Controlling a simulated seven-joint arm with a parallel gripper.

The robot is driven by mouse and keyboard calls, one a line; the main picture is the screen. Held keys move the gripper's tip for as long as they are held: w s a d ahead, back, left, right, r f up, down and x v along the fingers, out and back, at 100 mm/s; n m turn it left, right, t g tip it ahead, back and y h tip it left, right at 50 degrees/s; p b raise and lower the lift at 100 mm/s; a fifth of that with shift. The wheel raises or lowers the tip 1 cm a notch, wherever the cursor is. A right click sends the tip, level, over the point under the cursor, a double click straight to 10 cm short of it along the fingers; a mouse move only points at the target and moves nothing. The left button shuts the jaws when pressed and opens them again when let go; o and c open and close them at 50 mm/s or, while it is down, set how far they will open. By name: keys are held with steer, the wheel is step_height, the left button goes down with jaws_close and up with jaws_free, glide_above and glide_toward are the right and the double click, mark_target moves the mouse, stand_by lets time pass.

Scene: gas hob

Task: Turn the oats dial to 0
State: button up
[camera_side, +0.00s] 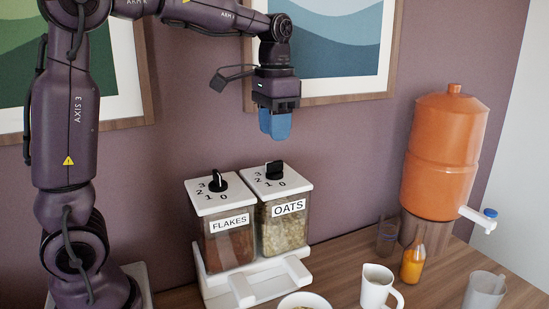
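The oats dial (275,170) is a black knob on the white lid of the clear dispenser labelled OATS (284,225), the right one of a pair. The lid carries the numbers 3, 2, 1 and 0 along the dial's left and front. The dial is too small to tell surely which number it points at. My gripper (275,125), with blue fingers pointing down, is above the oats dial and apart from it. The fingers overlap in this view, so the gap between them cannot be made out. Nothing shows hanging from them.
The FLAKES dispenser (228,240) with its own black dial (218,182) stands close on the left. Both sit on a white stand (256,289). A bowl (304,301), white jug (376,287), orange bottle (413,262) and orange urn (444,155) are in front and right.

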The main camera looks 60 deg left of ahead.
mark_target(274, 169)
step_height(274, 169, down, 7)
steer(key=shift+r, duration=0.15)
jaws_close()
